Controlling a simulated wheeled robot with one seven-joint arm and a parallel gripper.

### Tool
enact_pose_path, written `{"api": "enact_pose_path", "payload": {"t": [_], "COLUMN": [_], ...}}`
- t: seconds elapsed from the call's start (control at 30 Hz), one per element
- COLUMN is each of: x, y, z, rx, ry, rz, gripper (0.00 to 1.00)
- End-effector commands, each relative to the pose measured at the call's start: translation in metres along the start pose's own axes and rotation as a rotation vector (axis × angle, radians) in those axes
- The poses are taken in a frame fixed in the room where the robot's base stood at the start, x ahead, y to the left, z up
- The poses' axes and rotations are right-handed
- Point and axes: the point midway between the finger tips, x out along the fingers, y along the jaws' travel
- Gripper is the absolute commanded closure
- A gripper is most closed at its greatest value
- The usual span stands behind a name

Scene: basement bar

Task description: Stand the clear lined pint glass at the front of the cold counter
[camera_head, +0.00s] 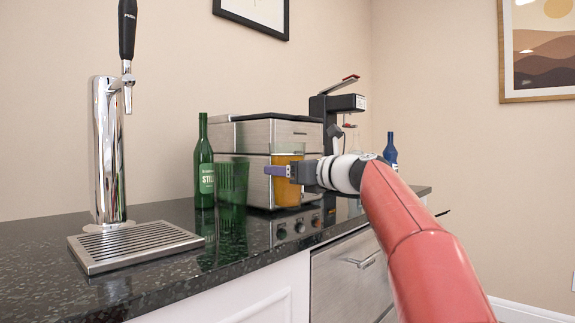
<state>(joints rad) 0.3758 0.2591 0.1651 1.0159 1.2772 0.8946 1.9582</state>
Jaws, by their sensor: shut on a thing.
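A pint glass (287,195) with amber contents stands upright in front of the steel box on the dark counter. Its upper rim looks clear; I cannot make out lines on it. My gripper (280,171) reaches in from the right and is shut on this glass at mid-height. The fingers and wrist cover part of its middle and right side. I cannot tell whether its base touches the counter. The dark speckled counter (150,276) has a steel drawer front (348,272) below it at the right, which may be the cold counter.
A green ribbed tumbler (231,188) and a green bottle (204,165) stand left of the held glass. The steel box (255,134) is close behind.

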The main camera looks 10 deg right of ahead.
Motion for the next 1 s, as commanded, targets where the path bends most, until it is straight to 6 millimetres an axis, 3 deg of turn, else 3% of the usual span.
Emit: {"api": "enact_pose_path", "payload": {"t": [0.4,0.77,0.8,0.93,1.0], "x": [-0.001,0.0,0.0,0.0,0.0], "y": [0.001,0.001,0.0,0.0,0.0], "z": [-0.041,-0.043,-0.045,-0.045,-0.045], "rx": [-0.002,-0.001,0.0,0.0,0.0], "ry": [-0.004,-0.003,0.0,0.0,0.0], "rz": [0.0,0.0,0.0,0.0,0.0], "gripper": [0.89,0.89,0.33,0.16,0.13]}}
